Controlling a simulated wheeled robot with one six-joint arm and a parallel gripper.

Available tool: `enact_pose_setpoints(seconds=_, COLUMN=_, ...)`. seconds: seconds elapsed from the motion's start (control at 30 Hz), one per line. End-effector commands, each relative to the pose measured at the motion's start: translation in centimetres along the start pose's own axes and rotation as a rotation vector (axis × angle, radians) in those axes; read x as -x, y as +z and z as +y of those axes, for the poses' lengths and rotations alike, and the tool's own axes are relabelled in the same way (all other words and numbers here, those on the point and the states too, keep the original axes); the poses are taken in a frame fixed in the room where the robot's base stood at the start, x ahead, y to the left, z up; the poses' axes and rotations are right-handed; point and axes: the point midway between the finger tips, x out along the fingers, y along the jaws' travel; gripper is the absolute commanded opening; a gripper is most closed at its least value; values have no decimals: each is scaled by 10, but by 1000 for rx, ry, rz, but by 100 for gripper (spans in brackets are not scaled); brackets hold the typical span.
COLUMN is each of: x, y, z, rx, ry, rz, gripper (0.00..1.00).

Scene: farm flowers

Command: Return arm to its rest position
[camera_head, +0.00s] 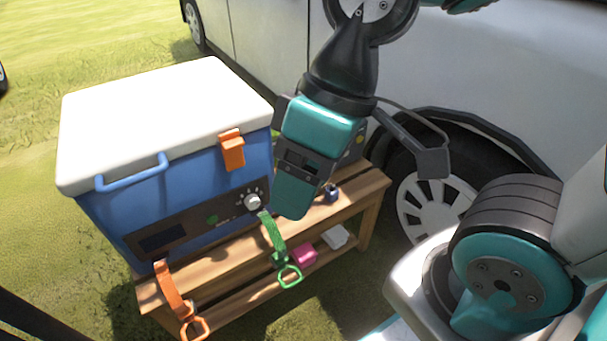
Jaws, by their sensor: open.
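My gripper (300,188) hangs from my dark and teal arm in the upper middle of the view. Its teal and black end points down, just right of the blue cooler box (190,180) and above the wooden bench (345,210). It is open and I see nothing held in it. The fingers are seen partly from behind, so the gap between them is hard to make out. A dark bracket of mine sticks out to the right of it.
The cooler has a closed white lid (165,115), an orange latch (231,150) and a knob (252,202). An orange strap (172,290) and a green strap (275,240) hang at its front. Pink (304,254) and white (336,237) items sit low on the bench. A white vehicle (480,70) stands close behind.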

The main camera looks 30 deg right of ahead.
Motion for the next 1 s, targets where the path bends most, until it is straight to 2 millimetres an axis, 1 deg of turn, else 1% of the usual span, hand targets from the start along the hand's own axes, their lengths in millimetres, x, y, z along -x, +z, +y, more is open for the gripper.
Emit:
enact_pose_setpoints(seconds=0.23, x=3, y=-2, z=0, rx=-5, ry=1, rz=1, gripper=61)
enact_pose_setpoints(seconds=0.37, x=20, y=-5, z=-5, rx=-6, ry=1, rz=2, gripper=61)
enact_pose_setpoints(seconds=0.47, x=44, y=-11, z=-13, rx=-7, ry=1, rz=2, gripper=61)
enact_pose_setpoints(seconds=0.57, x=76, y=-18, z=-22, rx=-7, ry=2, rz=2, gripper=61)
enact_pose_setpoints(seconds=0.7, x=127, y=-29, z=-38, rx=-7, ry=2, rz=3, gripper=61)
enact_pose_setpoints(seconds=0.97, x=217, y=-49, z=-66, rx=-7, ry=2, rz=3, gripper=61)
enact_pose_setpoints(seconds=1.0, x=231, y=-52, z=-71, rx=-8, ry=2, rz=2, gripper=61)
